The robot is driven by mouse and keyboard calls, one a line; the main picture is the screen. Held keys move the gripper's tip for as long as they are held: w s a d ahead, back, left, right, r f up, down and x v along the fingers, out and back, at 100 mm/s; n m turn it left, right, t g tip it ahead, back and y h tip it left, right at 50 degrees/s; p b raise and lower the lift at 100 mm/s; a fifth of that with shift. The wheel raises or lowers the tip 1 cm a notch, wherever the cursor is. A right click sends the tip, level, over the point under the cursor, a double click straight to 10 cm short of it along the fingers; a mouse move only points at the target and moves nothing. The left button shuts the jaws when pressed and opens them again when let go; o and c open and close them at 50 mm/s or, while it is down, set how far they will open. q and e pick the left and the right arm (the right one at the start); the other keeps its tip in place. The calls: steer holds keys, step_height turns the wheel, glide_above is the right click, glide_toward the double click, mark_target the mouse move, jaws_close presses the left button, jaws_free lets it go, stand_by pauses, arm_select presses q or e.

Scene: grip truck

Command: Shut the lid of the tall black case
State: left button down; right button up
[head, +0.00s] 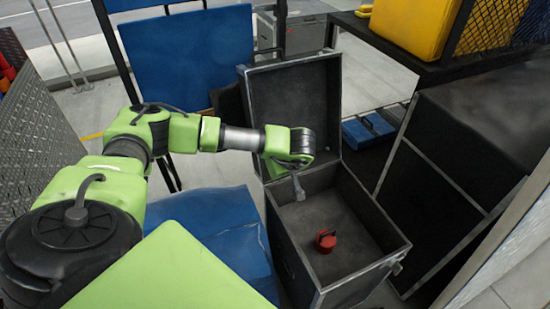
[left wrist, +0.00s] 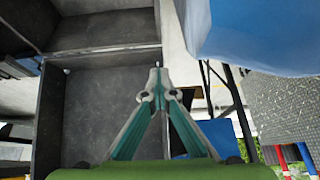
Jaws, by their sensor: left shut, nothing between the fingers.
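The tall black case (head: 290,248) stands open right of centre in the head view, its metal-edged lid (head: 290,95) raised at the back. My left gripper (head: 299,194) is shut and empty, pointing down over the case's opening near its left side, in front of the lid. In the left wrist view the shut fingertips (left wrist: 156,72) show beside what looks like the lid's inner face (left wrist: 100,112), with part of the case (left wrist: 100,22) above it. I cannot tell whether the fingers touch it. My right gripper is not in view.
A red object (head: 326,240) lies inside the case. A blue covered bulk (head: 230,235) stands at the case's left. A blue panel (head: 190,55) stands behind my arm. Another dark case (head: 440,190) and a rack with a yellow case (head: 415,25) crowd the right.

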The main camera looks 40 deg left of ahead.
arm_select(q)
steer(key=shift+s+d+r+p, duration=0.2)
steer(key=shift+s+d, duration=0.1)
steer(key=shift+d, duration=0.25)
steer(key=shift+s+d+r+p, duration=0.2)
steer(key=shift+s+d, duration=0.1)
steer(key=shift+d, duration=0.25)
steer(key=shift+d, duration=0.1)
steer(key=shift+s+d+r+p, duration=0.25)
steer(key=shift+s+d, duration=0.2)
steer(key=shift+d, duration=0.35)
steer(key=shift+s+d+r+p, duration=0.25)
steer(key=shift+s+d, duration=0.15)
steer(key=shift+d, duration=0.35)
steer(key=shift+d, duration=0.1)
steer(key=shift+s+d+r+p, duration=0.25)
steer(key=shift+s+d, duration=0.2)
steer(key=shift+d, duration=0.35)
steer(key=shift+s+d+r+p, duration=0.15)
steer(key=shift+s+d+r, duration=0.2)
steer(key=shift+d, duration=0.4)
steer(key=shift+s+d, duration=0.15)
steer(key=shift+s+d+r, duration=0.25)
steer(key=shift+s+d, duration=0.15)
steer(key=shift+d, duration=0.35)
steer(key=shift+s+d+r, duration=0.25)
steer(key=shift+s+d, duration=0.15)
steer(key=shift+d, duration=0.35)
